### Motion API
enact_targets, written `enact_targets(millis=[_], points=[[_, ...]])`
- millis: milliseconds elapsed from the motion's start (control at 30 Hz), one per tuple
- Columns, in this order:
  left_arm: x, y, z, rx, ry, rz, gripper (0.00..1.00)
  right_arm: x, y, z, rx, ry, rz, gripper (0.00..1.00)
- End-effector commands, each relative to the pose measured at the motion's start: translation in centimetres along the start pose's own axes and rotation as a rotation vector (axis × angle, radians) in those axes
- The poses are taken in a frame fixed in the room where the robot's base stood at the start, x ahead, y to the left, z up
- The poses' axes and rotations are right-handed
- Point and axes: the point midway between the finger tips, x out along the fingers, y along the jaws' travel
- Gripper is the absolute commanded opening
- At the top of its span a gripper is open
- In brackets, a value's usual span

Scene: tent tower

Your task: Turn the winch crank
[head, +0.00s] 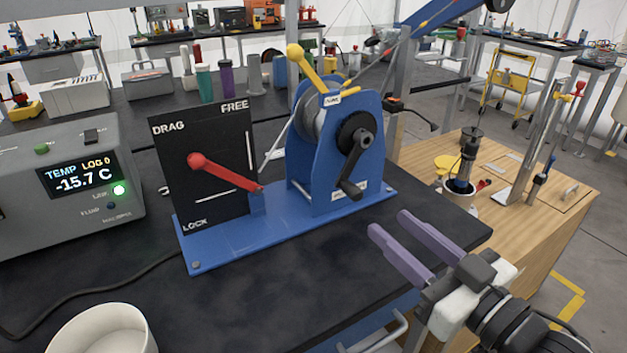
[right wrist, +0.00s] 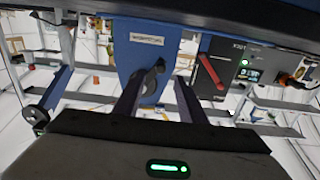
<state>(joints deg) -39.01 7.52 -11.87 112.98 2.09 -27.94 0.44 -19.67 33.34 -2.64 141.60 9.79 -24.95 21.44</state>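The blue winch (head: 325,130) stands on a blue base plate on the black bench. Its dark crank (head: 350,186) hangs down from the round hub on the near side, with its handle toward me. My right gripper (head: 392,228) is open and empty, in front of and to the right of the crank, apart from it. In the right wrist view the crank (right wrist: 158,70) shows just beyond and between the two fingers of the right gripper (right wrist: 160,88). A black DRAG/FREE/LOCK panel (head: 215,140) with a red lever stands left of the winch. My left gripper is not in view.
A grey temperature box (head: 60,175) stands at the left, and a white pot (head: 100,330) at the front left. A wooden table (head: 540,200) with a dark tool in a cup is at the right.

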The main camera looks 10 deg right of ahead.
Motion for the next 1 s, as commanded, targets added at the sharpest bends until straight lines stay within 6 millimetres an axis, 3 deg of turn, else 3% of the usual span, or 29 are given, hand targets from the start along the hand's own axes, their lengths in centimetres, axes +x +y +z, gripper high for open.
enact_targets(millis=[133, 433, 800, 1000], points=[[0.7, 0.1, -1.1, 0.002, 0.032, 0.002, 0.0, -0.3, -0.2, 0.0, -0.004, 0.004, 0.001, 0.37], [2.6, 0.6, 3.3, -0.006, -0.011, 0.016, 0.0, 2.0, -0.2, 0.3, -0.005, 0.008, 0.0, 0.37], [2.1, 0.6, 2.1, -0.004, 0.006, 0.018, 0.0, 7.7, -0.2, -0.3, -0.002, 0.002, 0.002, 0.37], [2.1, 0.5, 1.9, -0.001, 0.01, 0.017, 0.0, 9.4, -0.2, -0.2, -0.003, 0.001, 0.002, 0.37]])
